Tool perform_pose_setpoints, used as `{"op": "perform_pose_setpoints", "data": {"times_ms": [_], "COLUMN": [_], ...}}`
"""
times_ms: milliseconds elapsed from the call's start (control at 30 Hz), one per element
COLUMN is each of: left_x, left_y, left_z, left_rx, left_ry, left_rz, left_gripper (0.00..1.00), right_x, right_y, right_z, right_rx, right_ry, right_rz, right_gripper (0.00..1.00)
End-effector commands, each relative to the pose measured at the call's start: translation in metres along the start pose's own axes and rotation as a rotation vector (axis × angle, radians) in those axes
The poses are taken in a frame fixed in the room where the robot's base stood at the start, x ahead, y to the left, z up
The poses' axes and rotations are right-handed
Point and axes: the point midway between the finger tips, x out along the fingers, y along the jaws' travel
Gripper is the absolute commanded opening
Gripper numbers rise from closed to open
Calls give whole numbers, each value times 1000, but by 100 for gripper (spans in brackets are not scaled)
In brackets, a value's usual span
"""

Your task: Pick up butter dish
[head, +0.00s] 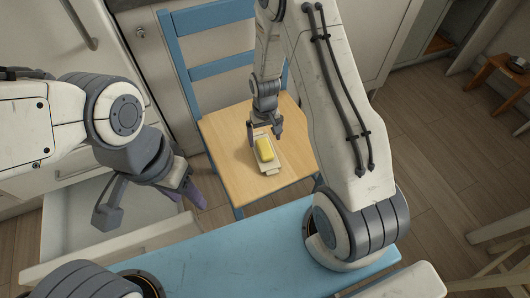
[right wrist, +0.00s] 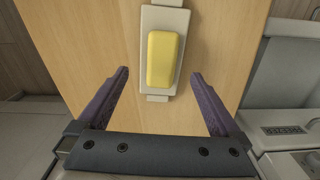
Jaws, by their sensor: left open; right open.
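The butter dish (head: 269,162) is a pale, shallow dish with end tabs, lying on the wooden seat of a blue chair. A yellow block of butter (head: 264,149) sits on it. In the right wrist view the dish (right wrist: 183,20) and the butter (right wrist: 163,60) are beyond my fingertips, roughly centred between them. My right gripper (head: 264,128) is open and empty, at the far end of the dish in the head view; its purple fingers (right wrist: 158,85) spread wide in the wrist view. My left gripper (head: 150,203) is open and empty, over the open drawer at left.
The chair (head: 225,170) has a blue frame and backrest, against pale cabinets. An open drawer (head: 75,222) is at left, below my left arm. A small wooden stool (head: 500,80) stands at upper right. The seat around the dish is clear.

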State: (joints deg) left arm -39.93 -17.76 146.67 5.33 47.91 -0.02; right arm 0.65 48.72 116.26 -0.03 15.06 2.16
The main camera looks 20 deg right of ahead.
Motion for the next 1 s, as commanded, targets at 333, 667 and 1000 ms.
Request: {"op": "perform_pose_setpoints", "data": {"times_ms": [333,667,1000], "left_x": [15,17,17], "left_y": [-1,-1,-1], "left_z": [1,1,1], "left_rx": [0,0,0], "left_ry": [0,0,0], "left_rz": [0,0,0], "left_gripper": [50,50,50], "right_x": [43,57,56], "right_y": [-2,-2,-2], "right_z": [4,3,3], "right_rx": [-1,-1,-1], "right_ry": [-1,1,2], "right_rz": [0,0,0], "right_gripper": [100,100,6]}}
